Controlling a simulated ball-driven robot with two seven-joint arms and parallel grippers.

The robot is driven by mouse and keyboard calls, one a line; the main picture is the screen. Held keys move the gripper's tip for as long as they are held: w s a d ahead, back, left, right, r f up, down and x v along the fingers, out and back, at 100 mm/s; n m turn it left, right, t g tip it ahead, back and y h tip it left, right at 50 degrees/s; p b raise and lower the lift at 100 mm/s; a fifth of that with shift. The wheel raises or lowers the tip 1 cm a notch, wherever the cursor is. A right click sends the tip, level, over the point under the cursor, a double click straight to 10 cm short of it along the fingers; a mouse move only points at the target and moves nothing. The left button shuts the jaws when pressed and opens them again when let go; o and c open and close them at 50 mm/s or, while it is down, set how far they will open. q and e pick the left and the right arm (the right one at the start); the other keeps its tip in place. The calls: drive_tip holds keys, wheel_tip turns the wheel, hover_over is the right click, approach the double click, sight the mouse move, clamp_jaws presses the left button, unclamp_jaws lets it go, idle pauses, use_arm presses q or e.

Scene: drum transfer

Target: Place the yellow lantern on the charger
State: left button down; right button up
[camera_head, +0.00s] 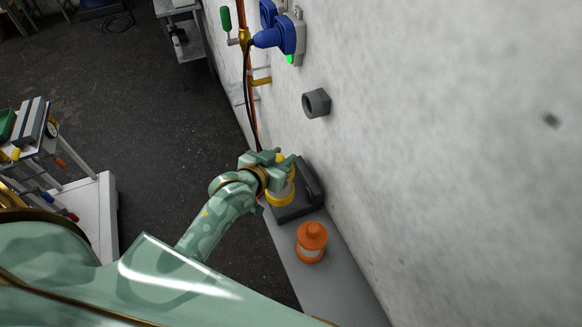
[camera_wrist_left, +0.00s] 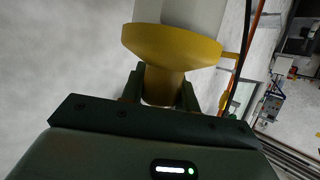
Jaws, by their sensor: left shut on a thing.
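The yellow lantern (camera_head: 284,192) is at or just over the dark charger (camera_head: 304,204) on the grey shelf; I cannot tell whether it rests on it. My left gripper (camera_head: 277,169) is shut on the lantern's upper part and hides some of it. In the left wrist view the lantern (camera_wrist_left: 172,44) shows as a yellow flared part and a pale body between the fingers of my left gripper (camera_wrist_left: 161,92). My right gripper is not in view.
An orange lantern (camera_head: 311,240) stands on the shelf (camera_head: 340,293), in front of the charger. The wall (camera_head: 430,150) rises close on the right, with a grey hex fitting (camera_head: 316,103) and a blue plug (camera_head: 270,38). A tool cart (camera_head: 85,190) stands at left.

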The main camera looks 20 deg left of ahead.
use_arm(q)
drive_tip(key=w+f+b, duration=0.1)
drive_tip(key=w+f, duration=0.3)
drive_tip(key=f, duration=0.4)
drive_tip(key=shift+d+f, duration=0.2)
drive_tip(key=shift+d, duration=0.25)
drive_tip(key=c, duration=1)
unclamp_jaws()
drive_tip(key=shift+f, duration=0.15)
drive_tip(key=shift+c, duration=0.2)
